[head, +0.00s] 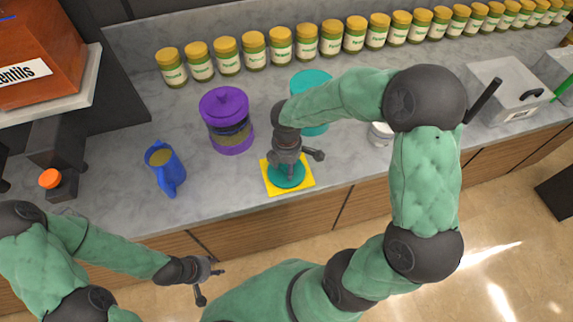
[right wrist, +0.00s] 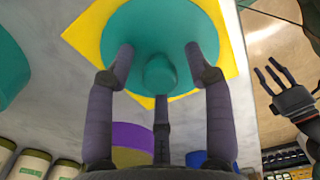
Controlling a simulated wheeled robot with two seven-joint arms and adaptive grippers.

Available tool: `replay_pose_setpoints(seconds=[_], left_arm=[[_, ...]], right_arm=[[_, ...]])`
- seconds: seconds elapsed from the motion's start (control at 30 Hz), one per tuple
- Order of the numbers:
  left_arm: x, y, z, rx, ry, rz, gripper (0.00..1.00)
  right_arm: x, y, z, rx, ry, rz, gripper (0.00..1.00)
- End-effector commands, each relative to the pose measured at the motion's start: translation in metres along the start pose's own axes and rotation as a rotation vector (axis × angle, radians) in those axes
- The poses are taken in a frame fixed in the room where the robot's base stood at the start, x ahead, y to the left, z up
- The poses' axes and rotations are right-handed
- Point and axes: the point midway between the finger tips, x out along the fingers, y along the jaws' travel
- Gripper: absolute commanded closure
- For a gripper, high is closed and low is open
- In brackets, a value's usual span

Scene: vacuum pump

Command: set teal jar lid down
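The teal jar lid (head: 287,178) lies flat on a yellow square (head: 309,183) near the counter's front edge. In the right wrist view, the lid (right wrist: 160,25) shows its round knob facing my gripper, with the yellow square (right wrist: 84,34) around it. My right gripper (head: 290,162) is just above the lid. Its three fingers (right wrist: 160,75) are spread around the knob, with visible gaps. The teal jar (head: 314,126) stands behind, partly hidden by my right arm. My left gripper (head: 208,286) is open and empty in front of the counter; it also shows in the right wrist view (right wrist: 280,80).
A lidded purple jar (head: 228,120) and a blue pitcher (head: 166,168) stand left of the lid. Several yellow-capped jars (head: 281,46) line the back. Bare counter lies between the pitcher and the yellow square.

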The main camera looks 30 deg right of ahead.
Motion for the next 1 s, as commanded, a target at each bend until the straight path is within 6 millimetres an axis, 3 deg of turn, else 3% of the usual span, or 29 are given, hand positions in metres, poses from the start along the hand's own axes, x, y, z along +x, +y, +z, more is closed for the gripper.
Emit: replay_pose_setpoints(seconds=[0.27,0.7,1.0], left_arm=[[-0.004,0.002,0.0,0.0,0.0,0.0,0.6],[-0.026,0.009,0.001,0.0,0.0,0.0,0.6],[-0.031,0.011,0.001,0.0,0.0,0.0,0.6]], right_arm=[[-0.011,0.001,0.0,0.001,0.0,0.003,0.47],[-0.093,0.001,0.0,0.0,0.001,0.004,0.47],[-0.122,0.0,0.0,0.0,0.0,0.001,0.47]])
